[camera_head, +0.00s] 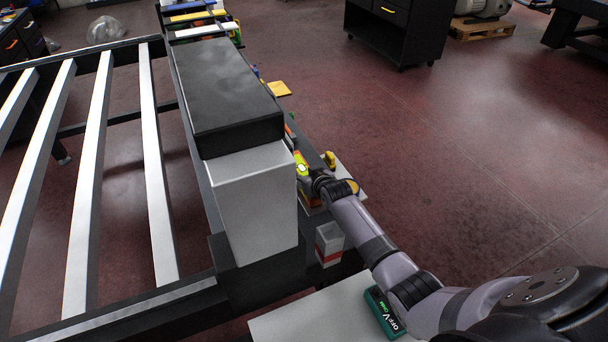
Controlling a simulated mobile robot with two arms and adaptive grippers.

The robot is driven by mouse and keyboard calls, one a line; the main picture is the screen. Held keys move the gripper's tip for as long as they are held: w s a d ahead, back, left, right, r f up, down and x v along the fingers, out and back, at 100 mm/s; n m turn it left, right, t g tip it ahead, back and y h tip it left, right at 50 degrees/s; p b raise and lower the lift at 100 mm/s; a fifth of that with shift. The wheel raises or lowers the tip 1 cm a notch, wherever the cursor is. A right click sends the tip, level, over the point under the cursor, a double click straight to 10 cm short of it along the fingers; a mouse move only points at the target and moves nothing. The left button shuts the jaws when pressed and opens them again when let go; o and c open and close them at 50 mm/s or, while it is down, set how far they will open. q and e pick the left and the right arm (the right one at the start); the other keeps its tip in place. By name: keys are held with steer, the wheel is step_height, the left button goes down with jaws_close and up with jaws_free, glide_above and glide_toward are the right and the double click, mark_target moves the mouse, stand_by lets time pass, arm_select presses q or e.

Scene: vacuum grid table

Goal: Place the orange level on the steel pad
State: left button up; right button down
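My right arm reaches in from the lower right, and its wrist ends beside the grey block. The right gripper (308,178) is small and mostly hidden there, so I cannot see whether its fingers are open or shut. A yellow-green and orange item (302,168) shows right at the wrist, against the block's side. It may be the orange level, but I cannot tell whether the gripper holds it. No steel pad can be clearly identified; a light flat surface (345,172) lies just beyond the wrist. My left gripper is not in view.
A tall grey block with a black top (227,95) hides part of the bench behind it. The slatted grid table (90,180) fills the left. A green box (383,312) lies on a pale surface (300,318) under my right arm. Open floor lies to the right.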

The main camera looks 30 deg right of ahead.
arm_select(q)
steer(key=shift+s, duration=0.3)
arm_select(e)
steer(key=shift+r, duration=0.1)
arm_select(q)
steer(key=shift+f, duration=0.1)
arm_select(e)
steer(key=c, duration=0.9)
jaws_free()
steer(key=shift+s, duration=0.1)
steer(key=shift+c, duration=0.2)
steer(key=shift+s+r, duration=0.2)
steer(key=shift+s, duration=0.2)
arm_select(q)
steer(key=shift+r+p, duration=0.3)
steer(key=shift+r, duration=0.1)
arm_select(e)
steer(key=v, duration=1.1)
steer(key=shift+a, duration=0.1)
steer(key=shift+s, duration=0.1)
